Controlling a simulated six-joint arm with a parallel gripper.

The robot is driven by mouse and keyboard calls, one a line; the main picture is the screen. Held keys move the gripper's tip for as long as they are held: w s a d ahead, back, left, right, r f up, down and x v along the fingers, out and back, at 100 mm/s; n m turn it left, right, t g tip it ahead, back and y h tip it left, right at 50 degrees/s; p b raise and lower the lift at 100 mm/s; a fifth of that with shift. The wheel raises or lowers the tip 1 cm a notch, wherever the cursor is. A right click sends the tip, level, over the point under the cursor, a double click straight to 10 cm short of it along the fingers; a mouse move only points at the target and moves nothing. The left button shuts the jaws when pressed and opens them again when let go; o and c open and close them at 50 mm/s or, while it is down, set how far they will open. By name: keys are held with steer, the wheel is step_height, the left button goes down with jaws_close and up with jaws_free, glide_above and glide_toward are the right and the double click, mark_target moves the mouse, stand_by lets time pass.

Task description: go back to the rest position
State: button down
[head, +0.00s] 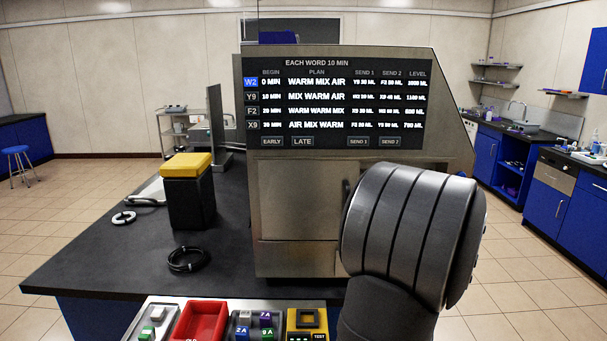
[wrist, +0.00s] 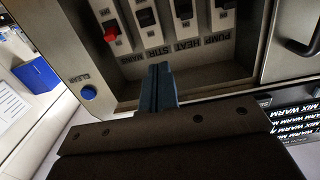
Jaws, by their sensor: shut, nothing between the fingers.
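My gripper (wrist: 160,88) shows in the wrist view with its blue-grey fingers together and nothing between them. It is in front of a metal switch panel (wrist: 215,77) whose upside-down labels include PUMP, HEAT and STIR. I cannot tell how far the fingertips are from the panel. In the head view my dark ribbed arm covers the right front of the metal cabinet (head: 300,195), and my gripper is hidden there.
A round blue button (wrist: 89,92) is left of the fingers, and a red switch (wrist: 110,31) is above them. A lit plan screen (head: 340,105) tops the cabinet. A yellow-lidded black box (head: 190,200), a black cable coil (head: 187,259) and a red tray (head: 200,322) are on the left side.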

steer(key=w+d+r, duration=0.1)
steer(key=w+r, duration=0.1)
steer(key=w, duration=0.7)
steer(key=shift+t, duration=0.4)
steer(key=shift+s+d+f, duration=0.1)
steer(key=shift+s+f, duration=0.35)
steer(key=shift+s, duration=0.25)
steer(key=shift+s+d+f, duration=0.1)
steer(key=shift+s+f, duration=0.4)
steer(key=shift+s, duration=0.25)
steer(key=shift+s+f, duration=0.45)
steer(key=shift+s, duration=0.25)
